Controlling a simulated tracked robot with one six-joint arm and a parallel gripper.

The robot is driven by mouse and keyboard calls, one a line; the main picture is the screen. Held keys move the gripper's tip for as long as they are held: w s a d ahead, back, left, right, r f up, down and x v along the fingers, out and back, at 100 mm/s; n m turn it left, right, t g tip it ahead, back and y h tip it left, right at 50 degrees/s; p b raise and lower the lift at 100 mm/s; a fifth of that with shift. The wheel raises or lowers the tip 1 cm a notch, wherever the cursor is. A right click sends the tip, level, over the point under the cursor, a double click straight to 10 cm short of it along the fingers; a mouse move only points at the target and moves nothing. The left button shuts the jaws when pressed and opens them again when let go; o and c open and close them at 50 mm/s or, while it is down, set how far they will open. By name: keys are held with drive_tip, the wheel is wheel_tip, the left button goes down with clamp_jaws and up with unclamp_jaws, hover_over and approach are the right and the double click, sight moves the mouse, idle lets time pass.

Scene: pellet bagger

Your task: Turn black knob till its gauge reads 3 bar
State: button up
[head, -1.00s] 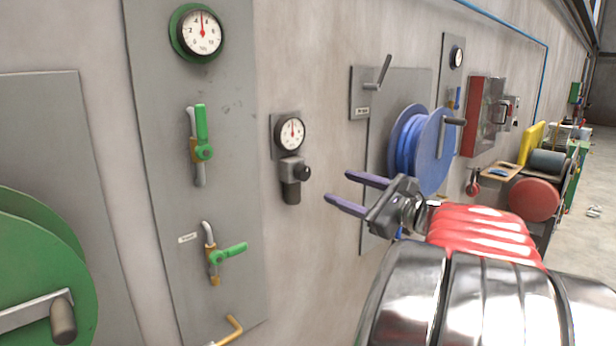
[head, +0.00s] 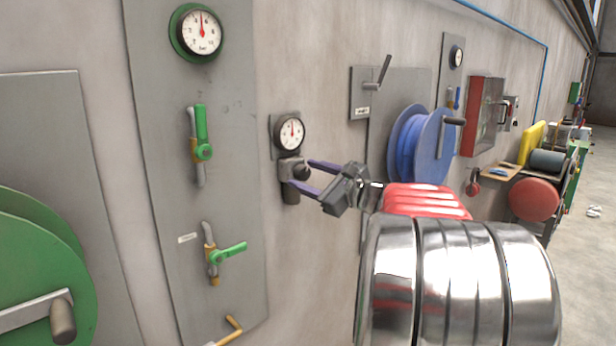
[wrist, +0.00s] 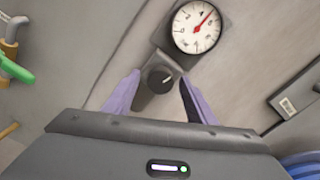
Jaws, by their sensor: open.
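The black knob (wrist: 160,79) sits on a grey regulator body on the wall, with a pale mark on its face. In the head view the knob (head: 301,171) shows just beyond my fingertips. Its white-faced gauge (head: 290,133) is right above it. In the wrist view the gauge (wrist: 197,27) has a red needle pointing to the upper right; the numbers are too small to read surely. My gripper (head: 299,174) is open, its two purple fingers one on each side of the knob. In the wrist view my gripper (wrist: 158,88) shows a gap between each finger and the knob.
A grey panel at left carries a green-rimmed gauge (head: 197,33) and green-handled valves (head: 204,150). A blue hose reel (head: 425,150) and a lever (head: 377,76) are right of the regulator. Bare wall lies between the panel and the regulator.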

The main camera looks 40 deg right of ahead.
drive_tip(key=shift+c, duration=0.6)
drive_tip(key=c, duration=0.9)
drive_tip(key=shift+n, duration=0.5)
drive_tip(key=n, duration=0.5)
drive_tip(key=shift+f, duration=0.1)
drive_tip(key=n, duration=0.5)
drive_tip(key=shift+a+f+n, duration=0.1)
drive_tip(key=shift+n, duration=0.3)
